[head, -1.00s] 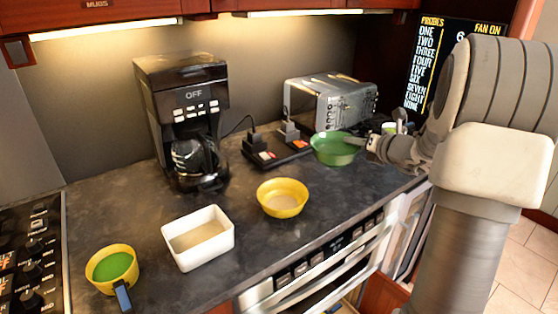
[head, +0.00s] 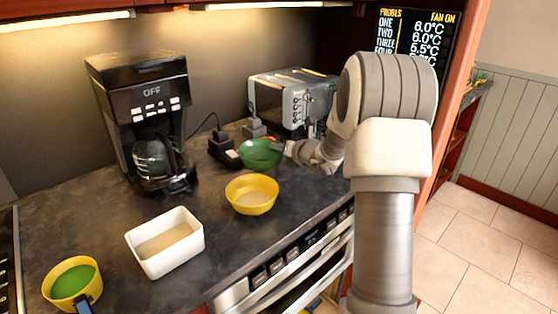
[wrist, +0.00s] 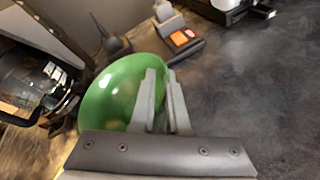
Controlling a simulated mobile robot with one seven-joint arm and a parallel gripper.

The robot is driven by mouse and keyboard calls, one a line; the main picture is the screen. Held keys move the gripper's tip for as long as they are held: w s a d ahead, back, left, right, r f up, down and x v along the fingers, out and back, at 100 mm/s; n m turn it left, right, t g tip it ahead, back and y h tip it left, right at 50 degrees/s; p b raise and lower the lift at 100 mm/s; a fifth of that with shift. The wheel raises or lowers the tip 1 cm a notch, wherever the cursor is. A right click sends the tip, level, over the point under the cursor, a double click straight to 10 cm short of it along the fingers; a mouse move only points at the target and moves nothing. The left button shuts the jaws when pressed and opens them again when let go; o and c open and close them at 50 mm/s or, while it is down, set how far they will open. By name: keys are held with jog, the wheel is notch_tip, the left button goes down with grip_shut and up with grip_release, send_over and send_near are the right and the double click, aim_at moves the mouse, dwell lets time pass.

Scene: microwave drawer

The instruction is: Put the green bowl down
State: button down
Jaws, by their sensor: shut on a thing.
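The green bowl (head: 262,153) is at the back of the dark counter, in front of the toaster. My gripper (head: 287,148) is shut on the bowl's right rim. In the wrist view the bowl (wrist: 120,92) looks tilted, and its wall is between the two grey fingers of my gripper (wrist: 162,88). I cannot tell whether the bowl's base touches the counter.
A yellow bowl (head: 252,194) stands just in front. A white rectangular dish (head: 165,243) and a yellow pan with green contents (head: 72,281) are at the front left. The coffee maker (head: 140,115), black dock (head: 224,151) and toaster (head: 291,100) stand behind. The counter (head: 205,208) has bare patches.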

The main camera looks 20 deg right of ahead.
jog(key=shift+f+b, duration=0.3)
jog(key=shift+f, duration=1.4)
jog(key=shift+f, duration=0.2)
jog(key=c, duration=0.9)
grip_release()
jog(key=shift+r, duration=0.15)
